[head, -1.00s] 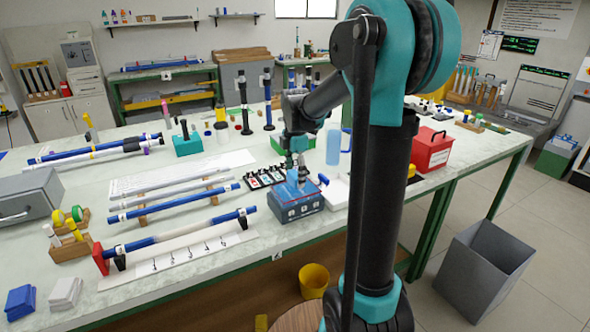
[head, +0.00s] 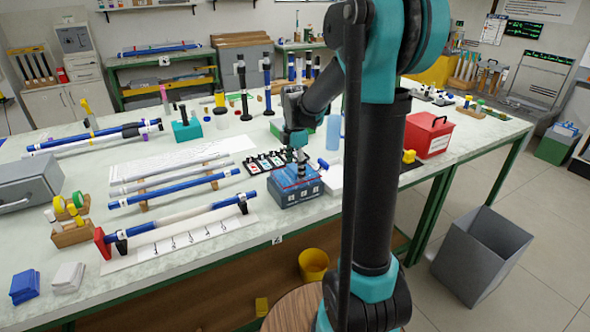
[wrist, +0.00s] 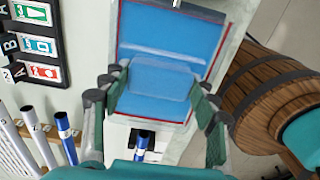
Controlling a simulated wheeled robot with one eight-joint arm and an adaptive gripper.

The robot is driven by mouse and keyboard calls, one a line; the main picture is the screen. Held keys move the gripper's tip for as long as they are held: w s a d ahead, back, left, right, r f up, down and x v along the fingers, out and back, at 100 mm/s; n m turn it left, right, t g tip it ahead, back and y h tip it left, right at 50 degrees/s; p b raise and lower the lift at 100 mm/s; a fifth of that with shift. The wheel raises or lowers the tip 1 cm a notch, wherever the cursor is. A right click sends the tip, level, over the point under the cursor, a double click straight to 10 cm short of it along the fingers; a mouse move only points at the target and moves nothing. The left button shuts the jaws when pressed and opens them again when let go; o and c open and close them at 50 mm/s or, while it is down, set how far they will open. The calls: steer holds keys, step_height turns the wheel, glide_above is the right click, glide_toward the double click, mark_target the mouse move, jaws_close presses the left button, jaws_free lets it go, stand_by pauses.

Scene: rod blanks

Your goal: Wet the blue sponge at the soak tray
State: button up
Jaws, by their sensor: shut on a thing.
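My gripper (head: 299,167) is over the blue soak tray (head: 297,195) near the front edge of the bench. In the wrist view the gripper (wrist: 159,92) has its green-padded fingers on either side of a light blue block, the blue sponge (wrist: 160,76), and is shut on it. The sponge overlaps the blue inside of the soak tray (wrist: 165,30), which has a thin red line along its edge. I cannot tell from this angle whether the sponge touches the tray's bottom. In the head view the sponge is hidden by the gripper and tray.
A red box (head: 428,137) stands to the right.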

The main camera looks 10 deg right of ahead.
mark_target(295, 168)
steer(key=shift+r, duration=0.15)
steer(key=shift+r, duration=3.2)
steer(key=shift+r, duration=2)
